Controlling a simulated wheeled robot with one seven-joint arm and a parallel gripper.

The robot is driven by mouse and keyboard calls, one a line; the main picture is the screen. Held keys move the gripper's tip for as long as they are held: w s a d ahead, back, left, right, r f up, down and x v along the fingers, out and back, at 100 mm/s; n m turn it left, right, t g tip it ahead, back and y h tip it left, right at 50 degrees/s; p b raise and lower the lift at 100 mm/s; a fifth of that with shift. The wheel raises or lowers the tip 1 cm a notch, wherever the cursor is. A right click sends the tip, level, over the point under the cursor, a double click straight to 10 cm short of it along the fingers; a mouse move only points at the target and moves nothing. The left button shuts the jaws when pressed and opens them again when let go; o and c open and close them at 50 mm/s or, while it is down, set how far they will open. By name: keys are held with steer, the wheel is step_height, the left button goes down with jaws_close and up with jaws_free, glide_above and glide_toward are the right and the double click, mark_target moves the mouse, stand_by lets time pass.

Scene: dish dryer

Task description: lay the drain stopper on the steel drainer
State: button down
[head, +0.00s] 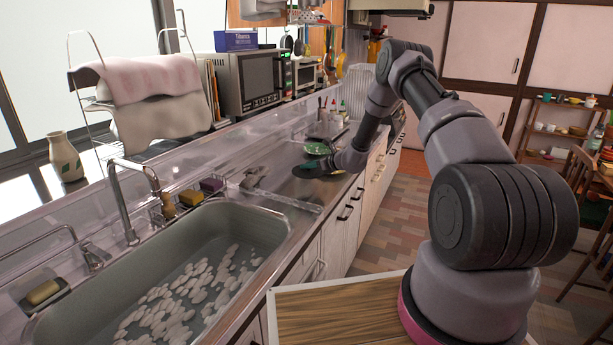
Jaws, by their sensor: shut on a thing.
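My gripper (318,170) is at the far end of my outstretched arm, low over the steel counter to the right of the sink. It is shut on a small dark thing, which looks like the drain stopper (303,171); its shape is hard to make out at this distance. The steel drainer (284,189) seems to be the bare metal surface beside the sink, below and in front of my gripper. I cannot tell whether the held thing touches the steel.
A green dish (319,148) lies just behind my gripper. Bottles (341,108) and a microwave (250,80) stand farther back.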

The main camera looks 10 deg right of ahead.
mark_target(308, 188)
steer(key=shift+a+f, duration=0.1)
steer(key=shift+f, duration=3.45)
steer(key=shift+f, duration=0.15)
steer(key=c, duration=0.6)
jaws_free()
